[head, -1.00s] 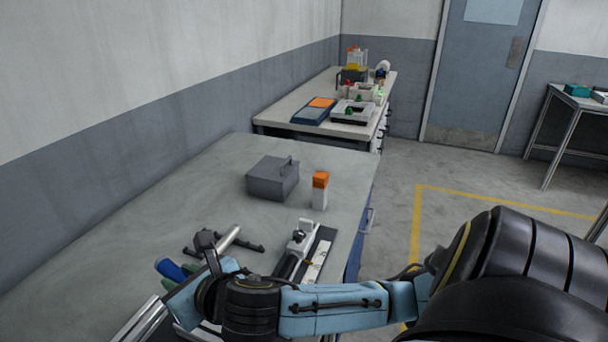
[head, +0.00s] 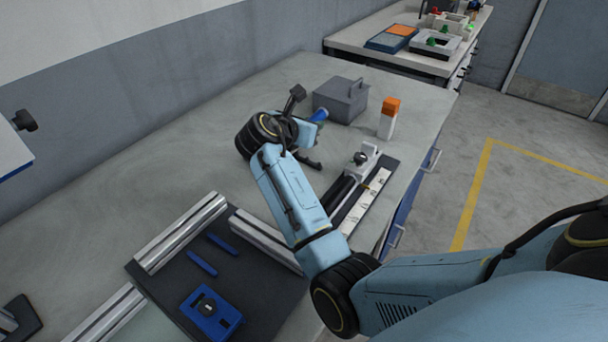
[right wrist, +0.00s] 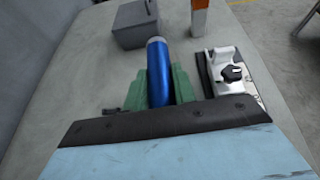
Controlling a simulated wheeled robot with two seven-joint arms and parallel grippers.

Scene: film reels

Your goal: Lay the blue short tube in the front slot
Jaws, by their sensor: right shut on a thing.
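The blue tube (right wrist: 159,75) is between the green fingers of my right gripper (right wrist: 157,92) in the right wrist view. The fingers are shut on it, and its far end with a pale rim points toward the grey box. In the head view the blue tube (head: 319,115) shows only at its end, past my right wrist. A dark holder (head: 309,161) lies partly hidden under my right arm. Its slots cannot be made out, nor whether the tube touches it. My left gripper is not in view.
A grey lidded box (head: 340,99) and a white block with an orange top (head: 389,118) stand just beyond. A clamp on a rail (head: 360,162) lies to the right. Silver rails, blue pieces and a blue block (head: 211,313) lie nearer on a dark mat (head: 262,305).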

